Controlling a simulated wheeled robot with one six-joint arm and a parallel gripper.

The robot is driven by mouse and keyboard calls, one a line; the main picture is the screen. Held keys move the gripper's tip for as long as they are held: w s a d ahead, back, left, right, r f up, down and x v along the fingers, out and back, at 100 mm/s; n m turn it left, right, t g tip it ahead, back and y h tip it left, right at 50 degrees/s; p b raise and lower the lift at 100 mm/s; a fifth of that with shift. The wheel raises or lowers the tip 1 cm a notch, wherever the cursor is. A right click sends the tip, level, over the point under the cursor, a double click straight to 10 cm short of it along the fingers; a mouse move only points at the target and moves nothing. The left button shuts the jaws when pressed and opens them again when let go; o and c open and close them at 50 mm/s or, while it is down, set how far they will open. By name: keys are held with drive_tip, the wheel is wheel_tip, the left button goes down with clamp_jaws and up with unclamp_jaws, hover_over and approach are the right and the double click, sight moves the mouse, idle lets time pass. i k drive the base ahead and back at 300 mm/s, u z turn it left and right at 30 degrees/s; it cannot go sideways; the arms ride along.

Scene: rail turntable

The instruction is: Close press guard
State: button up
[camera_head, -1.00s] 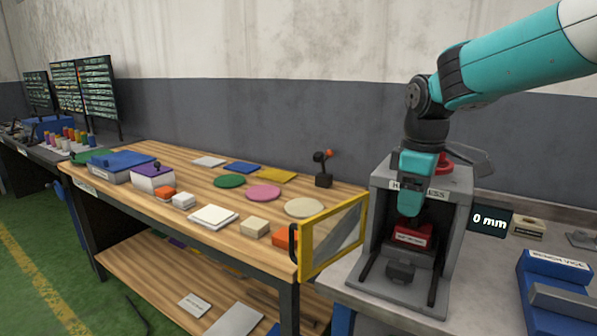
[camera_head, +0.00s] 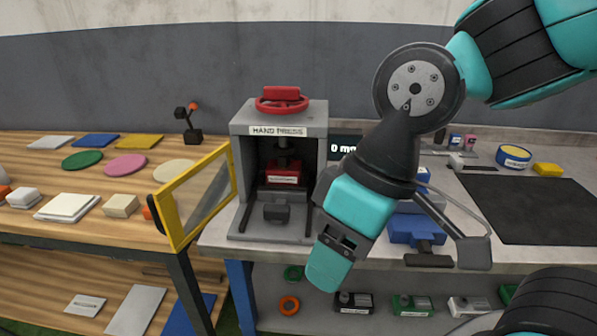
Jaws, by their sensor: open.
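The hand press (camera_head: 279,118) is a grey box with a red handwheel on top, standing at the left end of the grey bench. Its guard (camera_head: 196,196) is a yellow-framed clear panel on the press's left side. It stands swung open, angled toward the camera, with a dark handle on its free left edge. The press front is uncovered, and a red block (camera_head: 283,173) shows inside. My gripper (camera_head: 332,262) points downward in front of the press's right side, apart from the guard. It is open and I see nothing in it; the arm hides part of the press's right side.
A wooden table (camera_head: 60,238) with coloured discs and plates stands at the left, close to the guard. A blue vise (camera_head: 415,231) sits right of the press, partly behind my arm. A dark mat (camera_head: 540,208) lies on the bench at the right. A shelf below holds several small parts.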

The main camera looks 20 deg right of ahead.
sight(173, 228)
drive_tip(key=z, duration=2.95)
drive_tip(key=k, duration=1.85)
drive_tip(key=u, duration=2)
drive_tip(key=i, duration=1)
